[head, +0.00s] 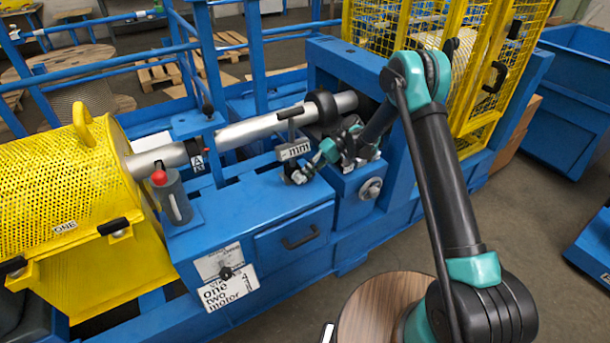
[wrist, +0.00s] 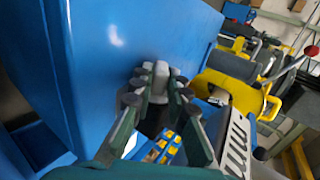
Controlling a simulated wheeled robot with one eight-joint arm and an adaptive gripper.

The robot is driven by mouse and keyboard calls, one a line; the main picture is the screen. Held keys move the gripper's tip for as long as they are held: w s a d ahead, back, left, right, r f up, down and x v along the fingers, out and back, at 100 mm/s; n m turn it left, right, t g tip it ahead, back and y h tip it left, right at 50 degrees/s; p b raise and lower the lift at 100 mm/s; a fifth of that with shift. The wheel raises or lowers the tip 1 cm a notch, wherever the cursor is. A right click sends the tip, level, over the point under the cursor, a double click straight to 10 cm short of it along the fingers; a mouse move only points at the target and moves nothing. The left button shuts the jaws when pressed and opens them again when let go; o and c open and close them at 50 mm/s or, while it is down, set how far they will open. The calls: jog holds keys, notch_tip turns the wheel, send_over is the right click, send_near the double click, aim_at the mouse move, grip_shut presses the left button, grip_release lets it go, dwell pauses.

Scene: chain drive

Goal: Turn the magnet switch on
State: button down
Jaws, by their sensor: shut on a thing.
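A gauge stand with an "mm" plate (head: 293,151) stands upright on the blue machine bench (head: 245,212). My gripper (head: 303,174) is at its foot, coming in from the right. In the wrist view my gripper (wrist: 158,88) has its two fingertips on either side of a small light grey knob (wrist: 161,70), which I take to be the magnet switch. The fingers are shut on it, close to a blue surface (wrist: 110,45). In the head view the fingers hide the knob, and its turned position cannot be told.
A steel shaft (head: 252,130) runs behind the stand. A red-topped grey cylinder (head: 172,195) and a yellow mesh guard (head: 75,185) are at left.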

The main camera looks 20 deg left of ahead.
dwell(0.3)
jog(key=c, duration=1.8)
grip_release()
jog(key=shift+o, duration=0.2)
jog(key=shift+w+d, duration=0.1)
jog(key=v, duration=1.1)
jog(key=shift+w+d, duration=0.3)
jog(key=shift+w, duration=0.05)
